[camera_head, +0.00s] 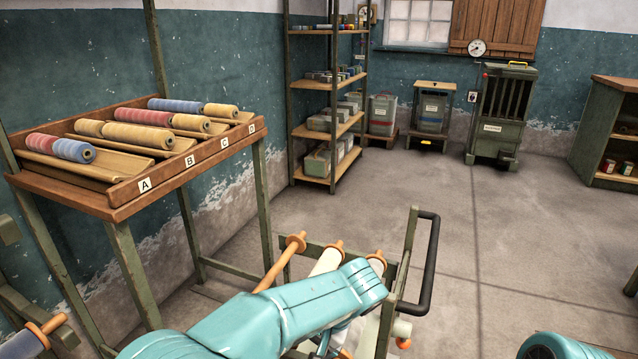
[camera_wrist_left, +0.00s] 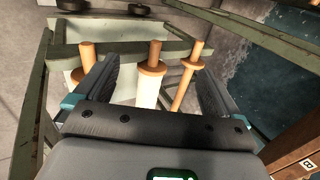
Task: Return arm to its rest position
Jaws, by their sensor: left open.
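My left arm, a teal link (camera_head: 285,305), reaches in from the bottom of the head view over a green-framed cart (camera_head: 398,290). Its gripper is hidden behind the link there. In the left wrist view my left gripper (camera_wrist_left: 157,63) is open, with a dark finger on each side and nothing held between them. Orange-ended spindles (camera_wrist_left: 148,75) of the cart show beyond and between the fingers; I cannot tell how far below they are. A teal part of mine (camera_head: 562,346) shows at the bottom right of the head view. My right gripper is not in view.
A wooden rack (camera_head: 120,200) with spools in lanes A to D stands at the left. A black handle (camera_head: 428,265) rises from the cart. Shelves (camera_head: 325,85), bins and a green heater-like unit (camera_head: 500,115) line the back. The floor (camera_head: 530,230) at the right is clear.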

